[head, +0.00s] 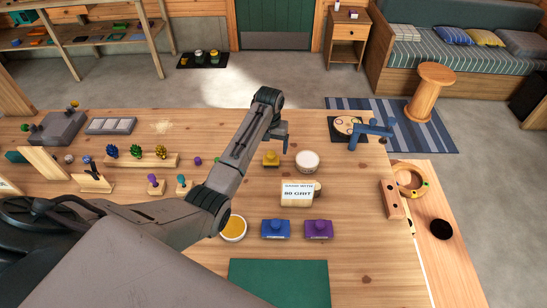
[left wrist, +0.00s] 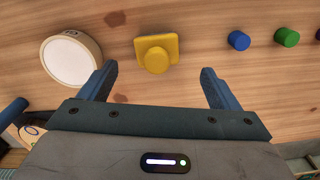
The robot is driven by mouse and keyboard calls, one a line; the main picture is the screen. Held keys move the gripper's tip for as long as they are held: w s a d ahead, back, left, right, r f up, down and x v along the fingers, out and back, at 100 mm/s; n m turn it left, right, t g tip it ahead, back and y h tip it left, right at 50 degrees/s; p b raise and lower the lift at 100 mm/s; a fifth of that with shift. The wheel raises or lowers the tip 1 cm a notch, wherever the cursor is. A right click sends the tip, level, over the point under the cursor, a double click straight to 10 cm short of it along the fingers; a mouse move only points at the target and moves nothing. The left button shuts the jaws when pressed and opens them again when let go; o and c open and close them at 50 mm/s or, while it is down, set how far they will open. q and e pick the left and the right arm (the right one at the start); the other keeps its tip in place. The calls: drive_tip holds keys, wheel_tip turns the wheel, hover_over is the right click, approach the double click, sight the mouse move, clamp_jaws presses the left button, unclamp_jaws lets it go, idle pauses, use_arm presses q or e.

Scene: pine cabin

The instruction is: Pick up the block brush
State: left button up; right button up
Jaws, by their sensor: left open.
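In the left wrist view the yellow block (left wrist: 157,54) lies ahead between the two fingers, apart from both. My left gripper (head: 284,145) is open and empty, above the bench close to the yellow block. A blue block (head: 276,229) and a purple block (head: 318,229) of similar shape stand nearer the front. My right gripper is not in view.
The white-topped tin (head: 307,161) is close beside the yellow block. Several coloured knobs stand left. A green mat (head: 279,283) lies in front.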

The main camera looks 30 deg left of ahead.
sight(271, 153)
use_arm(q)
drive_tip(key=f+p, duration=0.2)
drive_tip(key=f, duration=0.3)
drive_tip(key=shift+d+f, duration=0.2)
drive_tip(key=shift+f, duration=0.4)
drive_tip(key=c, duration=1.1)
